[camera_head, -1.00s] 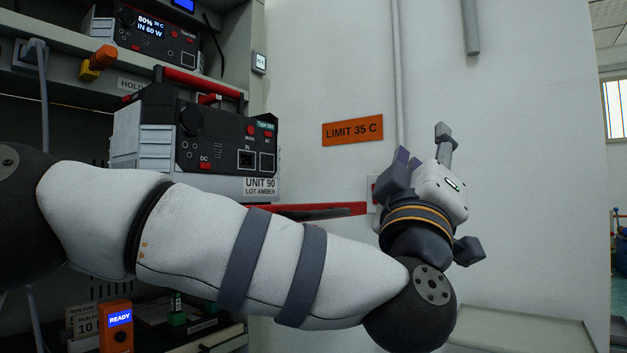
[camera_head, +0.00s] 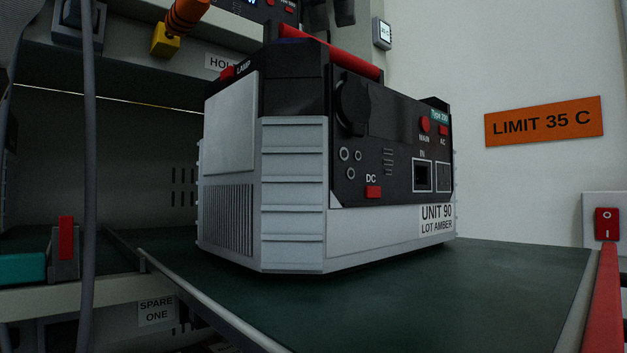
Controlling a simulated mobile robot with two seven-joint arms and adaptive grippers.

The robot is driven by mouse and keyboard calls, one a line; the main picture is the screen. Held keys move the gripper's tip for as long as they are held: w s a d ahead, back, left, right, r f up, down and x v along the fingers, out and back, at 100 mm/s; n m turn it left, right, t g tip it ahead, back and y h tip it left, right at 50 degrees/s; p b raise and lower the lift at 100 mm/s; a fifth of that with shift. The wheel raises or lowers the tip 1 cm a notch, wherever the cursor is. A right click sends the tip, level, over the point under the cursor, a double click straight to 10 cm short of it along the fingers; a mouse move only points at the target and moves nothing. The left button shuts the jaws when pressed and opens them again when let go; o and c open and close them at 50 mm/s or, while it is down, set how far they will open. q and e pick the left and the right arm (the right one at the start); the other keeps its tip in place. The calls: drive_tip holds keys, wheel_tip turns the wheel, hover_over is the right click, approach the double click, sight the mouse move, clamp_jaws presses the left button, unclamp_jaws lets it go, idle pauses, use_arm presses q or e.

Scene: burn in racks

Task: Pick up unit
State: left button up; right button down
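The unit (camera_head: 292,190) is a boxy black and light grey power station labelled UNIT 90, LOT AMBER. It stands upright on a dark green shelf surface (camera_head: 490,290). Its red carry handle (camera_head: 330,52) runs along the top, with nothing seen closed around it. Dark grey finger-like parts (camera_head: 332,12) show at the top edge above and behind the handle. They look like my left gripper, mostly cut off, so its opening is unclear. My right gripper is not in view.
An orange LIMIT 35 C sign (camera_head: 545,122) is on the wall. A red switch (camera_head: 607,224) and a red bar (camera_head: 606,300) are at the right. A grey cable (camera_head: 88,180) hangs at the left. An upper shelf (camera_head: 130,72) is behind. The green surface is clear in front.

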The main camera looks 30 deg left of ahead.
sight(331, 51)
use_arm(q)
drive_tip(key=x, duration=1.2)
drive_tip(key=shift+s+a+f, duration=0.1)
drive_tip(key=shift+s+f, duration=0.05)
drive_tip(key=shift+f, duration=0.25)
drive_tip(key=c, duration=1)
drive_tip(key=shift+s+r, duration=0.15)
drive_tip(key=shift+r, duration=0.15)
clamp_jaws()
